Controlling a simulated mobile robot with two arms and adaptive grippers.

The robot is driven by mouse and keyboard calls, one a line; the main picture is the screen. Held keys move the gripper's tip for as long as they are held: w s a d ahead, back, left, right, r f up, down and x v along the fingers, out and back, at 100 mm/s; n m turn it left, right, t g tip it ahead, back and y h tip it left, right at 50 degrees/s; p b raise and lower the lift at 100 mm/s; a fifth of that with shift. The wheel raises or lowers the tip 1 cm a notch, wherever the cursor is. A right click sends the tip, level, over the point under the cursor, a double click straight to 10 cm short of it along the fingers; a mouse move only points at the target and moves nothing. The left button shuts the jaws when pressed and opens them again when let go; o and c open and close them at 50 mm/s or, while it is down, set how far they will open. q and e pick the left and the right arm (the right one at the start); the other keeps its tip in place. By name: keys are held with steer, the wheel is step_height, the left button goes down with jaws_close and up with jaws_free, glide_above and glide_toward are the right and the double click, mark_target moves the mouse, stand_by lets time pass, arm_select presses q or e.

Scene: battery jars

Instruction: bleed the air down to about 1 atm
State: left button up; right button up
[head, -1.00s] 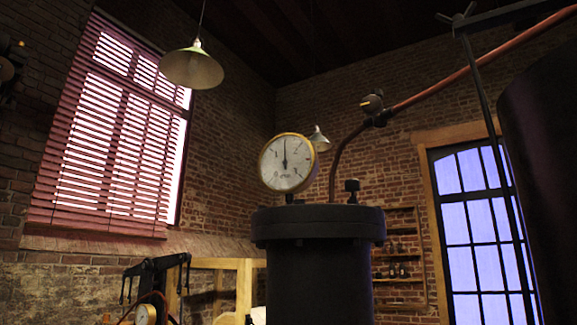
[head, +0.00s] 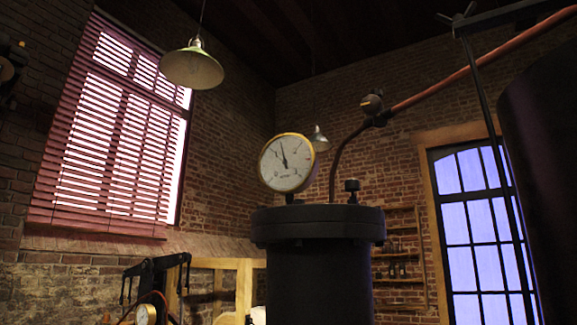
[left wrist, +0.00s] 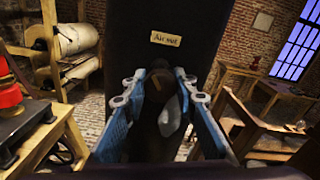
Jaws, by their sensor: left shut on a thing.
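A round brass-rimmed gauge (head: 287,163) stands on the lid of a black cylinder (head: 318,225) in the head view. Its needle points up and slightly left; the dial figures are too small to read surely. In the left wrist view, a pale label (left wrist: 166,38), which seems to read "Air out", is on a dark vessel wall (left wrist: 200,25). Below it, my left gripper (left wrist: 157,85) has its blue fingers on either side of a dark valve handle (left wrist: 158,100) and is shut on it. The handle is partly hidden and its angle is unclear. My right gripper is not in view.
A small black knob (head: 352,186) stands on the lid beside the gauge. A reddish pipe (head: 440,87) with a dark fitting (head: 372,104) runs behind. In the left wrist view, wooden tables stand left and right, with a red lantern (left wrist: 8,82) at the left edge.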

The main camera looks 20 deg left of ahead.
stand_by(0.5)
arm_select(q)
steer(key=m+b, duration=0.2)
steer(key=m, duration=0.3)
steer(key=shift+f, duration=0.15)
steer(key=shift+m+b, duration=0.3)
steer(key=shift+m, duration=0.7)
steer(key=o, duration=1.3)
steer(key=shift+s, duration=0.1)
steer(key=s, duration=0.4)
steer(key=shift+s+a, duration=0.35)
steer(key=shift+s, duration=0.05)
